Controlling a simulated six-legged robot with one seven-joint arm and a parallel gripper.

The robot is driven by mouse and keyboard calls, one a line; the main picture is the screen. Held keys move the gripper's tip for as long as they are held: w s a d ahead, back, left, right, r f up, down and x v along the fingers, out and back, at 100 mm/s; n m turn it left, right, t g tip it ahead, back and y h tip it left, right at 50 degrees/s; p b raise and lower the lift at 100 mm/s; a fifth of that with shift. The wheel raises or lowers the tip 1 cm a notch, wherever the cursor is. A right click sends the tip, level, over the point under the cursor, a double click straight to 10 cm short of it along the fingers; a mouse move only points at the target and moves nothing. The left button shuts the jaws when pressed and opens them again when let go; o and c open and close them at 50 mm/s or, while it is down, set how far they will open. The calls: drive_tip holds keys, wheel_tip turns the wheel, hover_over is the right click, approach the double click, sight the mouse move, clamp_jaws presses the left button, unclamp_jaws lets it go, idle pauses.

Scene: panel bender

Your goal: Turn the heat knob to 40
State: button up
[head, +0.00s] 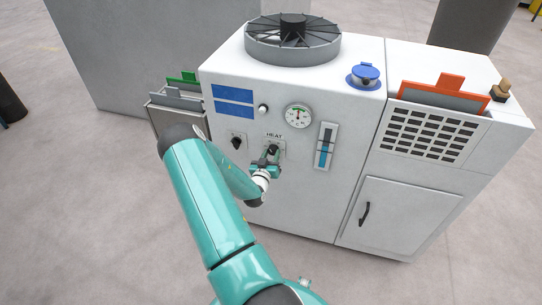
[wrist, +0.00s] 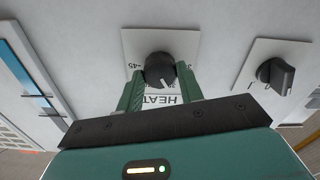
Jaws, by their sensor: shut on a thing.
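The heat knob (wrist: 160,70) is a black round knob with a white pointer line, on a white plate marked HEAT (wrist: 165,100). In the wrist view the panel appears upside down. The pointer slants toward the lower right there. In the head view my gripper (head: 268,160) reaches the panel just under the HEAT label, and the knob (head: 273,149) is partly covered.
A second black knob (wrist: 277,73) sits beside the heat plate, also in the head view (head: 237,143). A round gauge (head: 298,116), a blue level strip (head: 326,146) and a white button (head: 263,109) are nearby. A fan (head: 293,40) tops the cabinet.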

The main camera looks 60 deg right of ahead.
drive_tip(key=shift+m, duration=0.3)
drive_tip(key=m, duration=1.1)
drive_tip(key=shift+f, duration=0.1)
drive_tip(key=shift+a, duration=0.1)
idle(0.4)
drive_tip(key=o, duration=1)
drive_tip(key=s+a, duration=0.2)
drive_tip(key=a, duration=1.1)
drive_tip(key=shift+a, duration=0.3)
